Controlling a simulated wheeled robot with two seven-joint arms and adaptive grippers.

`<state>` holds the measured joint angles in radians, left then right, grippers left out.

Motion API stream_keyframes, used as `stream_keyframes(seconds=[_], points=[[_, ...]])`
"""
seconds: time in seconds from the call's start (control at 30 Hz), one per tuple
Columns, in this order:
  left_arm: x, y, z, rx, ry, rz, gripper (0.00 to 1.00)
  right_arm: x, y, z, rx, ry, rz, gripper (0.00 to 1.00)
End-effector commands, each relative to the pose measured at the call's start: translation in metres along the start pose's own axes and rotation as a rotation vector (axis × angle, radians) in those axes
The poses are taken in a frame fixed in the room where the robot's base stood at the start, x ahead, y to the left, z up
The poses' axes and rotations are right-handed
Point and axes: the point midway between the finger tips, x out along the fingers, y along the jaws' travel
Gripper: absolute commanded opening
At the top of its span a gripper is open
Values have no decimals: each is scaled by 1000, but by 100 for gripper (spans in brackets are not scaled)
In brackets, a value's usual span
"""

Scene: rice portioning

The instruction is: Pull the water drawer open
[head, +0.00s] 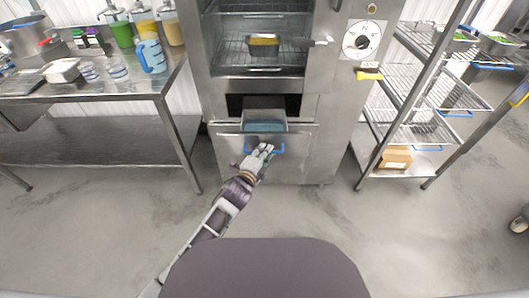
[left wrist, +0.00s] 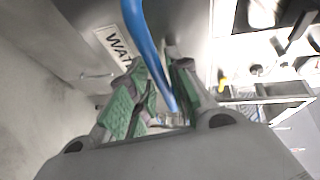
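The water drawer (head: 228,142) is low in the steel cabinet, its front standing out from the body. A metal pan of bluish water (head: 265,126) shows behind the front, below a dark opening. The blue drawer handle (head: 280,150) is on the front. My left gripper (head: 265,150) is at this handle. In the left wrist view the blue handle (left wrist: 143,35) runs between the green-padded fingers (left wrist: 160,95), which look closed around it. A label, partly hidden and starting "WAT" (left wrist: 117,42), is beside it. My right gripper is not in view.
The cabinet's upper chamber holds a yellow-filled pan (head: 264,40) on a rack. A steel table (head: 90,88) with bottles and a blue jug (head: 152,57) stands left. A wire shelf (head: 440,88) with a cardboard box (head: 396,158) stands right. The floor in front is clear.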

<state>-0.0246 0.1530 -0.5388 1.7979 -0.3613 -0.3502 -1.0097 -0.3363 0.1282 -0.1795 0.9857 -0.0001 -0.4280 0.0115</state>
Motion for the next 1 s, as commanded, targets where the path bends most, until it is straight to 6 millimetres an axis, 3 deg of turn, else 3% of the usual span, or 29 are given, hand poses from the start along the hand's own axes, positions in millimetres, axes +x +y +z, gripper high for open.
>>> stream_keyframes(seconds=[0.47,1.0], points=[[-7,-1,0,0,0,-2,19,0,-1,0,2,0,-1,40],[-57,0,0,0,0,-1,19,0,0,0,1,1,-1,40]])
